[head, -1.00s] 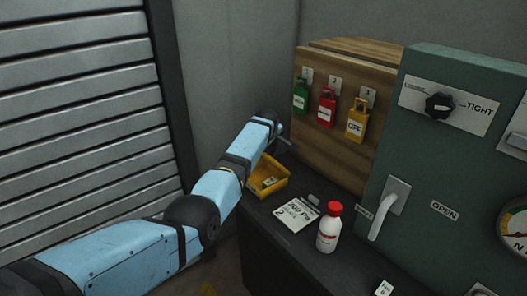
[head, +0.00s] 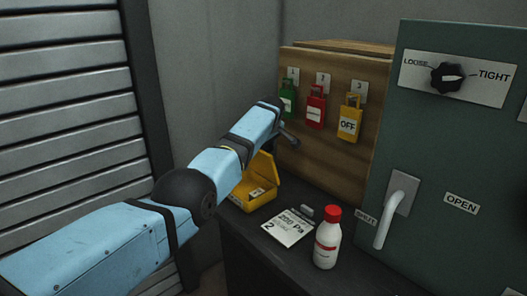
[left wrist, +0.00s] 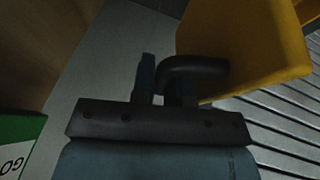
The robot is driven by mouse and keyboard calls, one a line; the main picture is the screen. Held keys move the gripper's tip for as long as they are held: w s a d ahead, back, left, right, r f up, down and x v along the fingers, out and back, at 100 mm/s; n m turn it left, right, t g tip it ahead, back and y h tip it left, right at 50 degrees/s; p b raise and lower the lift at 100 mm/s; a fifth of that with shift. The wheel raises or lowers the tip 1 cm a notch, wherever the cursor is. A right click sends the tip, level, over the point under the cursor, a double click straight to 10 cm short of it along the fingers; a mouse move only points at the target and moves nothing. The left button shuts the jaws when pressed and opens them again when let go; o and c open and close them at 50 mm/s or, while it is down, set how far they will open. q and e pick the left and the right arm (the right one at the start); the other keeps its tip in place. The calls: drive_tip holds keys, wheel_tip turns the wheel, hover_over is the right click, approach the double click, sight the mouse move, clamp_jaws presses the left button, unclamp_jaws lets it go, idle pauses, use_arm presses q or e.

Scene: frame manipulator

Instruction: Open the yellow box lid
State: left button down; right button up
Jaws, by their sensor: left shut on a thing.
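The yellow box (head: 249,204) stands on the dark bench top beside the wooden board, with small pale items showing inside. Its lid (head: 264,168) is raised, and my left arm hides part of it. In the left wrist view the lid (left wrist: 245,45) fills the upper right, with a dark curved handle (left wrist: 195,66) on it. My left gripper (left wrist: 162,82) is shut on this handle; in the head view the gripper (head: 287,136) is above the box, partly hidden by my own arm. My right gripper is not in view.
Green (head: 288,99), red (head: 316,108) and yellow (head: 350,120) tags hang on the wooden board (head: 310,155). A green cabinet with a lever (head: 391,215) stands at right.

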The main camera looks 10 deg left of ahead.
use_arm(q)
drive_tip(key=shift+w+d+f+b, duration=0.15)
drive_tip(key=shift+f+b, duration=0.1)
drive_tip(key=shift+b, duration=0.2)
drive_tip(key=shift+w+r+b, duration=0.1)
drive_tip(key=shift+b, duration=0.3)
drive_tip(key=c, duration=1.1)
unclamp_jaws()
